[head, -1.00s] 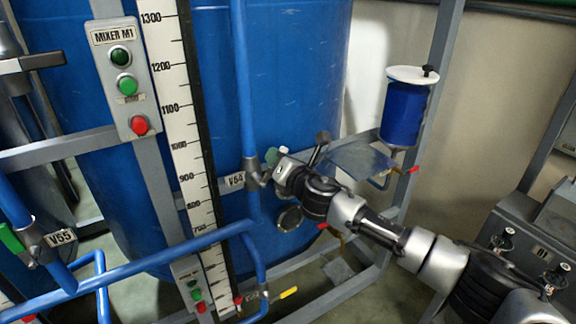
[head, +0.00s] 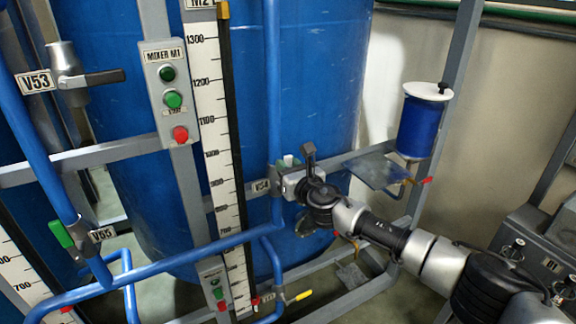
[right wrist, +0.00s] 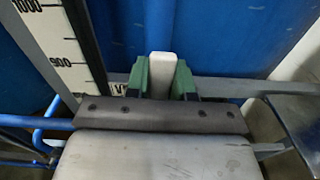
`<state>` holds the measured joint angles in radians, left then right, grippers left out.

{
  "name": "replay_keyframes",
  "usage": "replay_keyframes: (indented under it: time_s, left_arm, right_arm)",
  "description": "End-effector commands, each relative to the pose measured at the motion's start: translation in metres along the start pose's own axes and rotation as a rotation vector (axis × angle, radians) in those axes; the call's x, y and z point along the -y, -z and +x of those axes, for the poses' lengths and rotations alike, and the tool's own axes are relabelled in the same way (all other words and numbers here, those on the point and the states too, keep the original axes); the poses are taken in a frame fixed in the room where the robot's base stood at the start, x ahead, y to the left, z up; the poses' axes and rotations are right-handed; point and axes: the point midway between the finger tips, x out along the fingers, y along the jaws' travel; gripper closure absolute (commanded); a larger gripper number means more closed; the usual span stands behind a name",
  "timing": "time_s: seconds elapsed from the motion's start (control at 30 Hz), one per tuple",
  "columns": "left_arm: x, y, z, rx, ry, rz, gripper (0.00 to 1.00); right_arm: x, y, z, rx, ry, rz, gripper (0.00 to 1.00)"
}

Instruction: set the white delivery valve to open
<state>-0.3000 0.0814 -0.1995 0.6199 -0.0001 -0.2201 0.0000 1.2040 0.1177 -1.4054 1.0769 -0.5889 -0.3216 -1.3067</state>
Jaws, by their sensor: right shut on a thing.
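The white delivery valve's handle (right wrist: 162,66) stands upright in the right wrist view, a pale bar with a rounded end. The green fingers of my right gripper (right wrist: 162,84) are shut on it from both sides. In the head view my right gripper (head: 288,164) is at the V54 label (head: 260,187), beside the blue vertical pipe (head: 273,110). Only a small white tip of the handle shows there; my gripper and wrist hide most of the valve body. My left gripper is not in view.
A large blue tank (head: 330,80) stands close behind the valve. A scale (head: 212,120) and the Mixer M1 button box (head: 169,95) are to the left. Valve V53 (head: 68,70) and green-handled V55 (head: 75,232) are further left. A blue container (head: 421,125) hangs at right.

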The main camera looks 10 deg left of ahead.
Motion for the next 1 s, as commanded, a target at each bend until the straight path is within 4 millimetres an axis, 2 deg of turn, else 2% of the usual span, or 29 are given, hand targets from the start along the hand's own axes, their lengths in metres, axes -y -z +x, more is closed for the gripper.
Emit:
replay_keyframes:
  time_s: [0.4, 0.43, 0.6, 1.0]
  left_arm:
    - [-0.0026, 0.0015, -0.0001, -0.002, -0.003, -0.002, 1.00]
    - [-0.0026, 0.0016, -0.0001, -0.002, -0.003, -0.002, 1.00]
    - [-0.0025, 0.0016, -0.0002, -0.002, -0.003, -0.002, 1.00]
    - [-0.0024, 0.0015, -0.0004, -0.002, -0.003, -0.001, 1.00]
  right_arm:
    - [-0.0005, 0.0013, -0.0002, -0.001, -0.001, -0.007, 1.00]
    - [-0.0005, 0.0012, -0.0002, -0.001, -0.001, -0.007, 0.74]
    - [-0.0004, 0.0009, -0.0001, -0.001, -0.001, -0.006, 0.51]
    - [0.0003, 0.0000, -0.0063, 0.001, -0.001, -0.006, 0.51]
